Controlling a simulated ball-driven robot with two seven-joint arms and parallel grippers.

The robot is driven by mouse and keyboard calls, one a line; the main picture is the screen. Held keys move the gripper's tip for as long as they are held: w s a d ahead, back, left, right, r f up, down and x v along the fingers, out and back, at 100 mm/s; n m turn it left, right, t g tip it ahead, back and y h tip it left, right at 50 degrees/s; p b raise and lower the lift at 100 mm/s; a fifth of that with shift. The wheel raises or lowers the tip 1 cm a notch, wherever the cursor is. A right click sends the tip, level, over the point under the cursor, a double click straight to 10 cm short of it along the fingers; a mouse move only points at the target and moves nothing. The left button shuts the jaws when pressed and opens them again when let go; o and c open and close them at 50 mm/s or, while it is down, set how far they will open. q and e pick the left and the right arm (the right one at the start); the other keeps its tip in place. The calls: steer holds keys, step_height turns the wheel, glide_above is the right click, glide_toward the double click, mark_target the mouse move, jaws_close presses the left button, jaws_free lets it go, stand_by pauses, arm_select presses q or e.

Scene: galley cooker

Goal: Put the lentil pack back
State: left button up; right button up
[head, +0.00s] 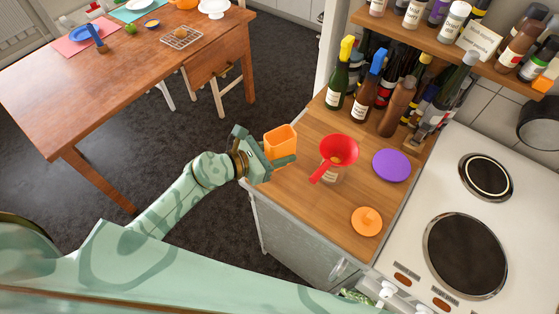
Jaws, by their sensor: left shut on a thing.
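My left gripper (266,150) is shut on an orange pack (281,141), which looks like the lentil pack; no label can be read. It holds the pack upright, near the left edge of the wooden counter (310,209). The contents of the jar are hard to make out. My right gripper is not in view.
A purple lid (391,165) and an orange lid (367,221) lie on the counter. Several bottles (338,82) stand at its back, under a spice shelf (430,35). The hob (464,255) is at right. A wooden table (120,75) stands at far left, across dark floor.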

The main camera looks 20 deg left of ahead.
arm_select(q)
steer(key=f+b, duration=0.1)
steer(key=f, duration=0.1)
steer(key=f+b, duration=0.1)
steer(key=f, duration=0.1)
steer(key=shift+w+a, duration=0.2)
steer(key=shift+w, duration=0.2)
steer(key=shift+f, duration=0.15)
steer(key=o, duration=1)
